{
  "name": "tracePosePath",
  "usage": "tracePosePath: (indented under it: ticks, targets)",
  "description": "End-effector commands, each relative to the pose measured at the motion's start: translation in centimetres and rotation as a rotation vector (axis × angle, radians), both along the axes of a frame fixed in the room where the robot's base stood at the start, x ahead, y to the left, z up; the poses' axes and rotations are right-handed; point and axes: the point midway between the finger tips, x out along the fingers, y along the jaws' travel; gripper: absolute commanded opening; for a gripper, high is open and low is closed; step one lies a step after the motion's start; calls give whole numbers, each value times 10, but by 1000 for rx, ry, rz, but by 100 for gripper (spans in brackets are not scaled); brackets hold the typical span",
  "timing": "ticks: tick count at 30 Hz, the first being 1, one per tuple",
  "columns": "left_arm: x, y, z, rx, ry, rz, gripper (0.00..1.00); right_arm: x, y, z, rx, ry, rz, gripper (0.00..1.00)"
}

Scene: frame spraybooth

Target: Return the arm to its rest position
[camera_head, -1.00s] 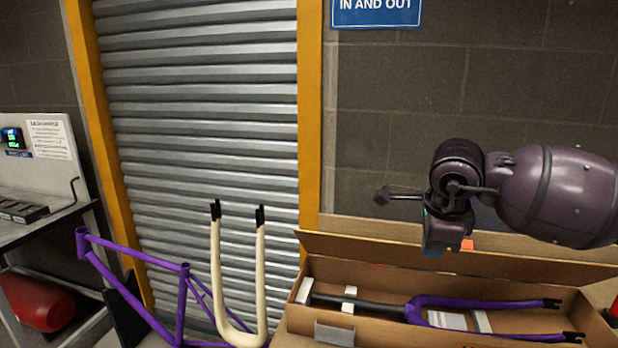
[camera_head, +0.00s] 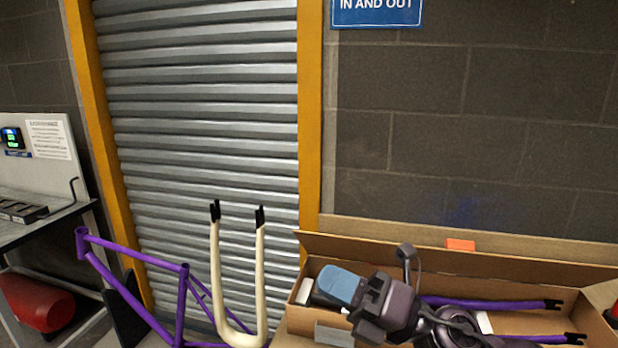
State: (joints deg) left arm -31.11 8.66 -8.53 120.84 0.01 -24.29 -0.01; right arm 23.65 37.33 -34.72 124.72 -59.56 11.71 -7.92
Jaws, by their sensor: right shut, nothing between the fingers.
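My right gripper (camera_head: 338,285) is shut and empty. My left gripper is not in view.
A cream fork (camera_head: 217,270) stands upright left of the box, beside a purple bicycle frame (camera_head: 150,255). A bench (camera_head: 50,226) with a red cylinder (camera_head: 38,302) under it is at far left. A shutter (camera_head: 200,130) and block wall (camera_head: 470,120) close the back.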

Motion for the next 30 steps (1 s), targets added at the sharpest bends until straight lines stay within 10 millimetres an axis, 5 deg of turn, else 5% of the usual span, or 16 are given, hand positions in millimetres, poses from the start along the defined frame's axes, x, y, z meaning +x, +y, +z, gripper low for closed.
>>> tracePosePath:
  ticks: [7,14,20,24,30]
  targets:
    - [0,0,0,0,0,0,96,25,-70,-18,456,444,-336,0]
    - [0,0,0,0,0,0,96,23,-149,-87,796,887,-681,0]
    - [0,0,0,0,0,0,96,-20,-206,-171,1028,1290,-997,0]
    - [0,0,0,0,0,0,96,-68,-230,-223,1142,1554,-1200,0]
    - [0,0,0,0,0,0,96,-124,-242,-262,1219,1800,-1384,0]
